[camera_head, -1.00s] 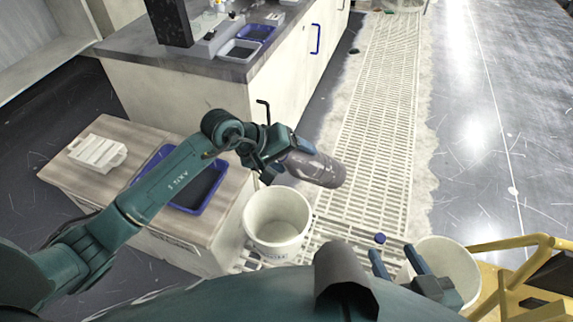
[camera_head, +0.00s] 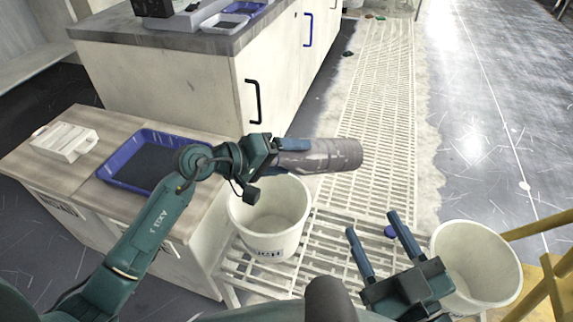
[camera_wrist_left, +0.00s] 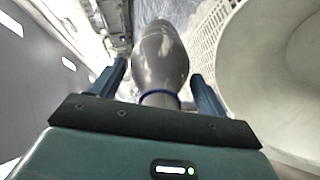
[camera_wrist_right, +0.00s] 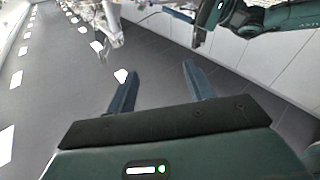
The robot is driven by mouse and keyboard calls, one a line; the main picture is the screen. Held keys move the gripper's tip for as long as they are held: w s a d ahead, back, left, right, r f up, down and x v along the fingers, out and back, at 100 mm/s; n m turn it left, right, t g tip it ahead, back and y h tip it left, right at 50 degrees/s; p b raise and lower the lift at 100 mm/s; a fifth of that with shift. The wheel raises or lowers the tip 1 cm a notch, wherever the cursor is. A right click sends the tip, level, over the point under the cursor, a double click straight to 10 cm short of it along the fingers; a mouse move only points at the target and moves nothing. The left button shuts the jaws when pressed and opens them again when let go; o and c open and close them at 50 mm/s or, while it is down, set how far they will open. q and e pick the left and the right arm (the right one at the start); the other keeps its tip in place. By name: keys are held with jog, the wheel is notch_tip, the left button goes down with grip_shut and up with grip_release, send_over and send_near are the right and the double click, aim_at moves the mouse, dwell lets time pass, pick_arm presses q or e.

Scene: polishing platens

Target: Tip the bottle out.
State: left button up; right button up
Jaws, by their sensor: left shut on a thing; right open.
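A grey-brown bottle (camera_head: 325,155) lies roughly level in the air, its wide end pointing right in the head view. My left gripper (camera_head: 278,153) is shut on its left end. In the left wrist view the bottle (camera_wrist_left: 160,65) extends away between the fingers, with a blue ring near them. A white bucket (camera_head: 268,243) stands just below the gripper, and the bottle's body reaches past its right rim. I see no liquid leaving the bottle. My right gripper (camera_head: 372,238) is open and empty, left of a second white bucket (camera_head: 437,256).
A low wooden cabinet (camera_head: 95,183) with a blue tray (camera_head: 112,178) stands at left. A yellow rail (camera_head: 540,225) is at right.

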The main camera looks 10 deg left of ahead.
pick_arm(q)
jog(key=f+b, duration=0.1)
jog(key=b, duration=0.2)
jog(key=shift+f+h, duration=0.2)
jog(key=shift+h, duration=0.2)
jog(key=t+h+b, duration=0.1)
jog(key=b, duration=0.5)
jog(key=shift+f+t+h, duration=0.15)
jog(key=shift+t+h, duration=0.15)
jog(key=shift+h, duration=0.1)
pick_arm(e)
notch_tip(320, 180, up, 8)
jog(key=n+t+y, duration=0.1)
jog(key=n+y, duration=0.6)
jog(key=y, duration=0.1)
jog(key=shift+w+f+t+y, duration=0.2)
jog(key=shift+t+y, duration=0.1)
jog(key=shift+y, duration=0.1)
jog(key=shift+r, duration=0.15)
